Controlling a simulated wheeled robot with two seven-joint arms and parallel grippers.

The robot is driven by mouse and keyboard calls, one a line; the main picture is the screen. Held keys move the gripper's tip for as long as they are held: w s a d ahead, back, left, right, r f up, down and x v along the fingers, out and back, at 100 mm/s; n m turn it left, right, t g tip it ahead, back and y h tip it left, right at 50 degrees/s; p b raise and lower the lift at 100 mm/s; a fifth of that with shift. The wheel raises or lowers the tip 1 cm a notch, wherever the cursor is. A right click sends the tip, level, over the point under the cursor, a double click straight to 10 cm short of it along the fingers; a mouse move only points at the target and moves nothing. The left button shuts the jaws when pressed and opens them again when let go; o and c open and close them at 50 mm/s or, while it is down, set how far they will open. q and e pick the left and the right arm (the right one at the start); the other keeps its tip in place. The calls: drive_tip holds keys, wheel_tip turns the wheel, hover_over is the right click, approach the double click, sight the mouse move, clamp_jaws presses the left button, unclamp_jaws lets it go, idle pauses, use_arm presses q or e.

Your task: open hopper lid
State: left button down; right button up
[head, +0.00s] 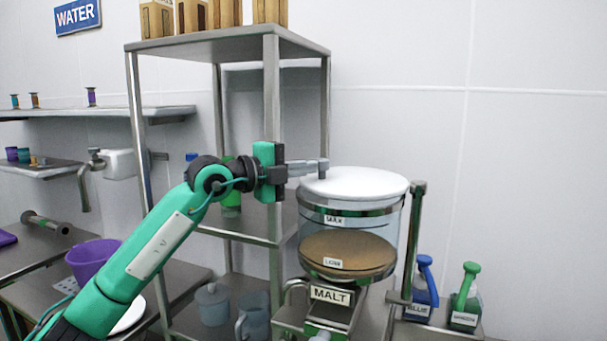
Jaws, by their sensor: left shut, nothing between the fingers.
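The hopper (382,231) is a clear cylinder with metal bands, part filled with brown malt, and a MALT label hangs below it. Its white round lid (365,183) lies flat on top. My left gripper (324,168) is shut with nothing in it, its fingertips at the left rim of the lid. I cannot tell if the tips touch the lid. My right gripper is not in view.
A metal shelf rack (273,150) stands behind my left arm. A vertical post (412,240) rises right of the hopper. A blue bottle (424,285) and a green bottle (466,300) stand at the right. A purple bucket (90,259) is at the left.

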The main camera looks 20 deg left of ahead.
sight(309, 177)
use_arm(q)
drive_tip(key=shift+w+a+r, duration=0.1)
drive_tip(key=shift+w+a, duration=0.05)
drive_tip(key=shift+w, duration=0.95)
drive_tip(key=shift+w+a, duration=0.15)
drive_tip(key=shift+w, duration=0.95)
drive_tip(key=shift+a, duration=0.15)
